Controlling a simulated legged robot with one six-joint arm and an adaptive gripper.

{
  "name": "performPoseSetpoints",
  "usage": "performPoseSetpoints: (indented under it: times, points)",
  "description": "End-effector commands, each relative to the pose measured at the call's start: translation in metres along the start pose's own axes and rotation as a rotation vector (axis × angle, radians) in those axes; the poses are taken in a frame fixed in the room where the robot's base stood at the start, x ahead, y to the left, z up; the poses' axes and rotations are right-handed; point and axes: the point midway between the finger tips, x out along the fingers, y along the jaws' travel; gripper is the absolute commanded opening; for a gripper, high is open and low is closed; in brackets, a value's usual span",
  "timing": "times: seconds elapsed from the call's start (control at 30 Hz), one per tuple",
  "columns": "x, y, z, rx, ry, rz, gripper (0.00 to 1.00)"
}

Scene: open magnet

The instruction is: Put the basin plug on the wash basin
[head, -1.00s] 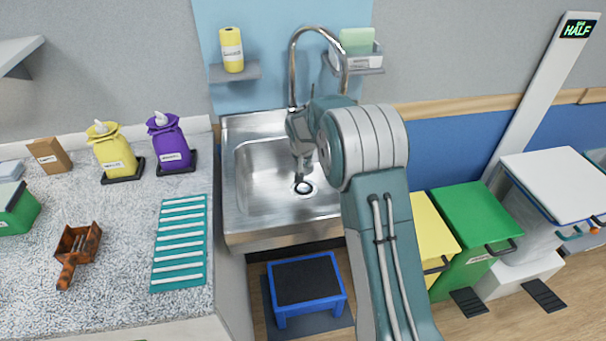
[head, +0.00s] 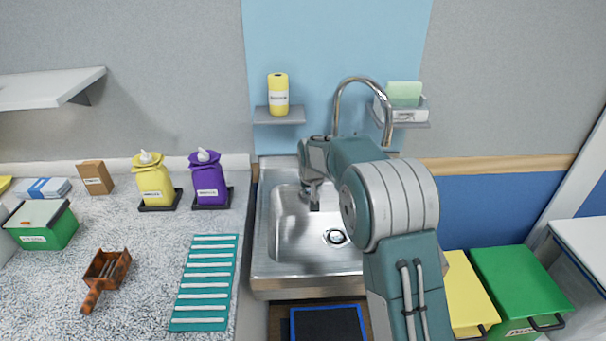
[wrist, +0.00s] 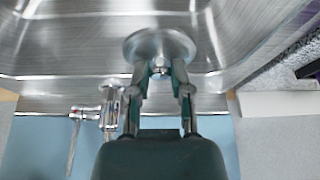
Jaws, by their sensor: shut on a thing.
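The basin plug (wrist: 162,47) is a round steel disc with a small knob, seen in the wrist view. My gripper (wrist: 161,72) is shut on its knob, with one finger on each side. In the head view my gripper (head: 314,203) hangs over the back left of the steel wash basin (head: 308,284), behind and left of the drain (head: 335,237). The plug cannot be made out clearly in the head view. Whether it touches the basin's surface cannot be told.
A curved tap (head: 337,100) rises behind the basin, close to my arm.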

Motion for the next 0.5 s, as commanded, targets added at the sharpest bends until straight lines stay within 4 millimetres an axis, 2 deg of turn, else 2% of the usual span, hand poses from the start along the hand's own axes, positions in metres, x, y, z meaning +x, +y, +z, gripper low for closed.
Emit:
performPoseSetpoints:
  times: [0.2, 0.5]
  points:
    - [0.014, 0.001, -0.032, 0.001, 0.002, 0.0, 0.0]
    - [0.026, 0.0, -0.062, 0.0, 0.001, 0.001, 0.0]
